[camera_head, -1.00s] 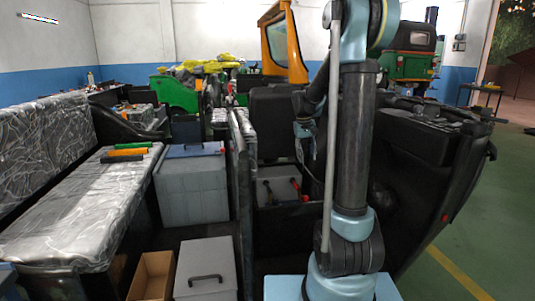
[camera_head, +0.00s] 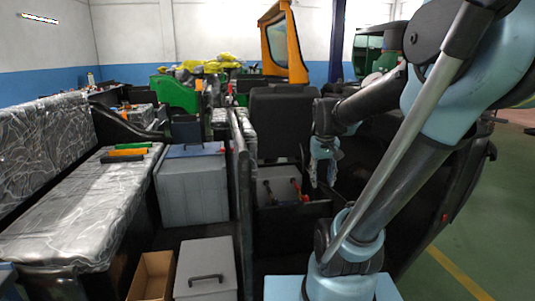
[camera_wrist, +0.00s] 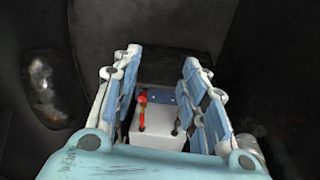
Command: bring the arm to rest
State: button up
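My gripper (camera_wrist: 160,100) is open in the wrist view, with its two blue-and-white fingers well apart and nothing between them. Beyond the fingers and lower down is a grey box (camera_wrist: 155,136) with a red-tipped handle (camera_wrist: 142,108). In the head view my gripper (camera_head: 323,172) hangs pointing down beside the black seat, to the right of the red-tipped levers (camera_head: 297,189). My arm comes up from its light blue base at the lower right and bends over to the left; the finger gap is too small to judge there.
A plastic-covered bench (camera_head: 75,215) runs along the left, with green, orange and black rods (camera_head: 128,153) on it. A grey box (camera_head: 193,187), a lower grey case (camera_head: 206,272) and an open cardboard box (camera_head: 152,276) stand beside it. A black seat (camera_head: 283,125) is near my gripper. Green floor (camera_head: 475,240) is clear at right.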

jog(key=s+f, duration=0.8)
jog(key=s, duration=0.5)
jog(key=shift+f+m+y, duration=0.2)
jog(key=shift+m+y, duration=0.1)
jog(key=shift+w+f, duration=0.2)
jog(key=shift+w, duration=0.2)
dwell(0.9)
